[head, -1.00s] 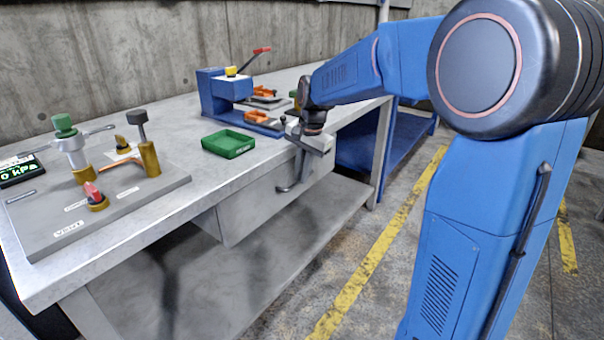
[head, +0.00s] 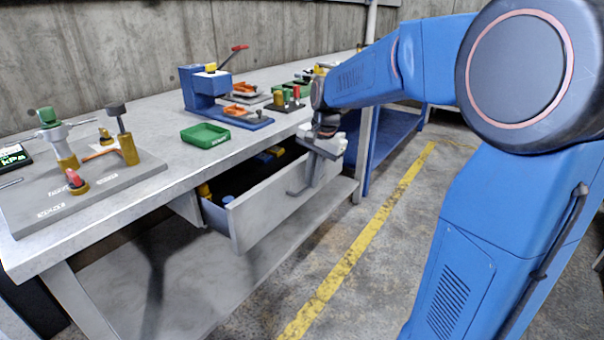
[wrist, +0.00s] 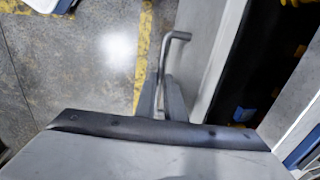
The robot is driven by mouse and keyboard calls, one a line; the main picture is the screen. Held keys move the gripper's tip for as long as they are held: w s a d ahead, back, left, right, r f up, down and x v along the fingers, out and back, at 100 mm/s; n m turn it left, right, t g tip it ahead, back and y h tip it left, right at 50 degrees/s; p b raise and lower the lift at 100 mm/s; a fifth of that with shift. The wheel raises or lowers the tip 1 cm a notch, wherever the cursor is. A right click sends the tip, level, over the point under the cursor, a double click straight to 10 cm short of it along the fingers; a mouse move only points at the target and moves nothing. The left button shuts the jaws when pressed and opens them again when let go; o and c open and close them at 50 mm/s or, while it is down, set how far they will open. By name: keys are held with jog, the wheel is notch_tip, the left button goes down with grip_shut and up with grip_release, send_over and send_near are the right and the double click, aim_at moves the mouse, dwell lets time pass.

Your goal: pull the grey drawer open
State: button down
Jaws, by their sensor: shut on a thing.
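The grey drawer (head: 262,212) under the workbench is pulled part way out, with a dark gap between its front and the bench edge. Its bar handle (head: 294,191) is on the outer face of the front. My gripper (head: 310,176) points down at the handle and is shut on it. In the wrist view, the gripper fingers (wrist: 166,98) close around the handle (wrist: 174,42), whose bent end shows beyond them. The drawer front's top edge (wrist: 222,62) runs beside the fingers. Yellow and blue items (head: 228,200) show inside the drawer; most of the inside is hidden.
On the bench top (head: 150,110) stand a green tray (head: 205,135), a blue press (head: 208,90) and a grey valve panel (head: 90,190). A lower shelf (head: 190,290) lies under the drawer. The floor with a yellow line (head: 345,262) is clear in front.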

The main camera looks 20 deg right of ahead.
jog(key=s+d, duration=1)
jog(key=s, duration=0.5)
jog(key=c, duration=1.8)
grip_release()
jog(key=shift+c, duration=0.2)
jog(key=shift+r, duration=0.15)
notch_tip(320, 180, up, 17)
jog(key=s+d, duration=0.1)
jog(key=s, duration=0.1)
jog(key=shift+s+d, duration=0.4)
jog(key=s+a+f+n+t, duration=0.1)
jog(key=s+a+f+n, duration=0.4)
jog(key=f, duration=0.4)
jog(key=s+a+f+n+t+h, duration=0.1)
jog(key=s+a+f+n+t, duration=0.1)
jog(key=s+a+f+n, duration=0.4)
notch_tip(320, 180, down, 4)
jog(key=shift+s+a+f, duration=0.2)
jog(key=shift+s+a, duration=0.6)
jog(key=shift+s, duration=0.05)
